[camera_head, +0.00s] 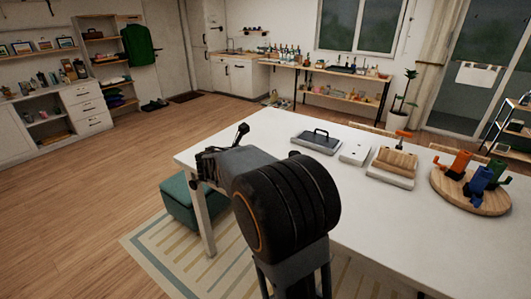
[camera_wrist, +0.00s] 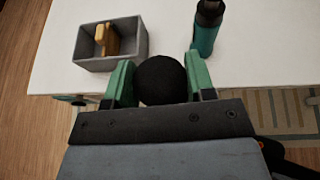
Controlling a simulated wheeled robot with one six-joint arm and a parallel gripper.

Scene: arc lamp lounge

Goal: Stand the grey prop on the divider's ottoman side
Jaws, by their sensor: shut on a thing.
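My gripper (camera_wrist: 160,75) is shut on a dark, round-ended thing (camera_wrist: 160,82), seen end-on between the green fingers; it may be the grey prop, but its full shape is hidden. In the wrist view a grey open box (camera_wrist: 128,60) stands at the upper left on the white table, ahead of my gripper, apart from the held thing. A tan wooden piece (camera_wrist: 102,40) stands inside the box; I cannot tell whether it is the divider. The teal ottoman (camera_head: 190,203) is at the table's left end in the head view, partly hidden by the table leg.
A teal bottle (camera_wrist: 205,35) with a black top stands close to my right finger. The white table (camera_head: 270,130) also holds a grey case (camera_head: 318,141), wooden blocks (camera_head: 393,160) and a round board (camera_head: 470,197) with orange, blue and green things.

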